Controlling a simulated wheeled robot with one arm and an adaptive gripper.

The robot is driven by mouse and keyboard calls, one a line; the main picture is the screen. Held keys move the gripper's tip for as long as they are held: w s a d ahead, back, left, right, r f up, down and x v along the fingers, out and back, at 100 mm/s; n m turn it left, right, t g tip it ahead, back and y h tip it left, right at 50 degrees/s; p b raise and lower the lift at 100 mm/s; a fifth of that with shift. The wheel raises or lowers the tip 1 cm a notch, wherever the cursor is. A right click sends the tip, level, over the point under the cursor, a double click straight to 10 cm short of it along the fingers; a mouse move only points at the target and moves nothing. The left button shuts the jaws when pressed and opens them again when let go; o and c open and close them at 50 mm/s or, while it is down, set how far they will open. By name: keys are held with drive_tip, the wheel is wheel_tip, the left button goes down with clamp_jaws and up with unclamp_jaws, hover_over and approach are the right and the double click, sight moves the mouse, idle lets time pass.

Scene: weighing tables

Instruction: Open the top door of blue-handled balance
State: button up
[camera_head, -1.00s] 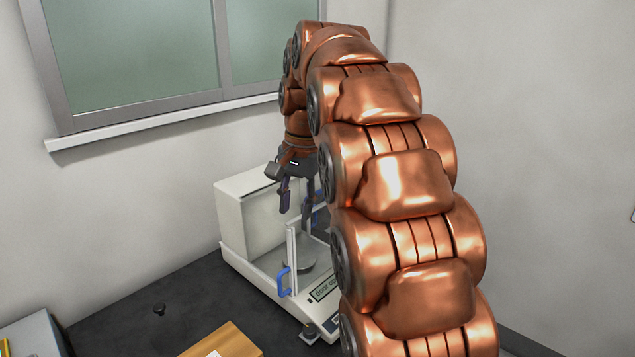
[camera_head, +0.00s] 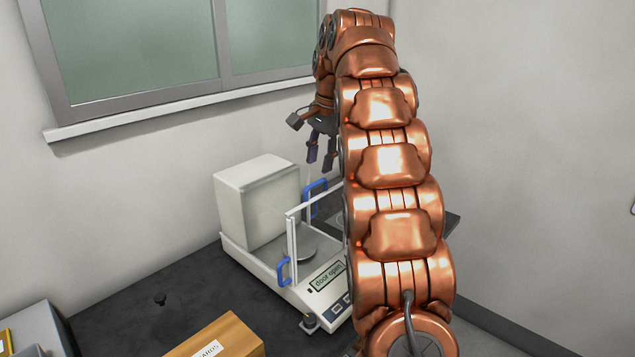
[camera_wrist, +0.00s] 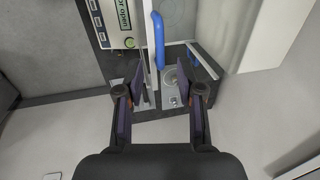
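The blue-handled balance (camera_head: 255,205) stands on the dark table, with a white rear housing, clear panels and a round weighing pan. Its display (camera_head: 326,277) reads "door open". One blue handle (camera_head: 283,271) is on the near side of the frame. Another blue handle (camera_head: 314,198) is at the far side, below my gripper; a blue handle (camera_wrist: 157,40) also shows in the wrist view, beyond my fingertips. My gripper (camera_head: 322,152) is above the balance, its fingers apart and empty. They also show apart in the wrist view (camera_wrist: 161,98). My arm hides the balance's right side.
A wooden box (camera_head: 222,338) with a label stands at the front of the table. A small black knob-like item (camera_head: 160,299) lies to its left. A grey device (camera_head: 35,330) is at the left edge. Walls and a window (camera_head: 135,50) stand behind.

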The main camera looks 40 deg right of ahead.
sight(317, 184)
drive_tip(key=shift+w+a+f+p, duration=0.15)
drive_tip(key=shift+f+p, duration=0.1)
drive_tip(key=shift+f, duration=0.6)
drive_tip(key=shift+w+d+f+p, duration=0.1)
drive_tip(key=shift+w+f+p, duration=0.15)
drive_tip(key=shift+f, duration=0.6)
drive_tip(key=shift+w+a+f+p, duration=0.1)
drive_tip(key=shift+f+p, duration=0.2)
drive_tip(key=shift+f, duration=0.55)
drive_tip(key=shift+c, duration=0.4)
clamp_jaws()
